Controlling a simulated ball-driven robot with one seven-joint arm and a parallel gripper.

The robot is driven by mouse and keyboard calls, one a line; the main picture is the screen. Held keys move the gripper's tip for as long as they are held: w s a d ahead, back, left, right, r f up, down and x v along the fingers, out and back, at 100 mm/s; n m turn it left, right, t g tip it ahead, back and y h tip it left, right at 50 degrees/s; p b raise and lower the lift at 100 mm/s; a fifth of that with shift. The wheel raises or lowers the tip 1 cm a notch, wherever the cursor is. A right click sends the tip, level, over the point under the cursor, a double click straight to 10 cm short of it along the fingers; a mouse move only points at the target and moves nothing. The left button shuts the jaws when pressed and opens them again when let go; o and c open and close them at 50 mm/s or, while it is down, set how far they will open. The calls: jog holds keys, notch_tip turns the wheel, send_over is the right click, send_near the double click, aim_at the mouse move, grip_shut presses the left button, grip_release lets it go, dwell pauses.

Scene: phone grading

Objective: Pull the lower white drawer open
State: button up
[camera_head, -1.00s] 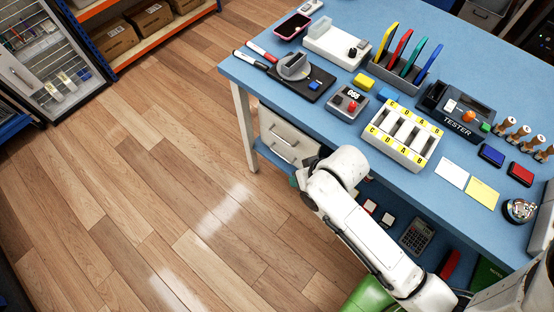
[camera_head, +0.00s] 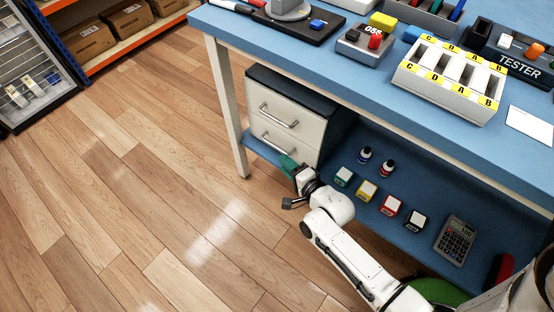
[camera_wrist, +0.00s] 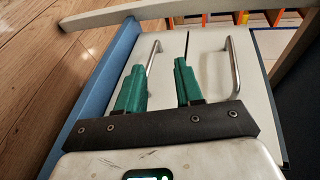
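The lower white drawer (camera_head: 289,153) is shut in a small dark-topped cabinet on the bench's low shelf. Its silver bar handle (camera_head: 279,143) faces the open floor. The upper white drawer (camera_head: 294,117) above it is also shut. My gripper (camera_head: 289,165) is just below and in front of the lower handle, with green fingers. In the wrist view my gripper (camera_wrist: 158,66) is open and empty. The lower handle (camera_wrist: 153,56) appears in the gap between its fingers; I cannot tell how deep they reach. The upper drawer's handle (camera_wrist: 232,66) is right of the fingers.
The blue shelf (camera_head: 372,215) holds ink bottles, several small coloured boxes and a calculator (camera_head: 455,240) right of the cabinet. A bench leg (camera_head: 227,110) stands left of the cabinet. The wooden floor (camera_head: 150,180) in front is clear. The tabletop (camera_head: 320,68) overhangs the drawers.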

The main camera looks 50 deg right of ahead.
aim_at(277, 147)
notch_tip(277, 147, down, 5)
jog(key=d+m+t+h+b, duration=0.2)
jog(key=m+b, duration=0.2)
jog(key=b+x, duration=0.1)
jog(key=x, duration=0.2)
jog(key=b+x, duration=0.1)
jog(key=x, duration=0.2)
jog(key=b+x, duration=0.1)
jog(key=x, duration=0.3)
jog(key=shift+s+d, duration=0.1)
jog(key=shift+d, duration=0.3)
jog(key=shift+r, duration=0.1)
grip_shut()
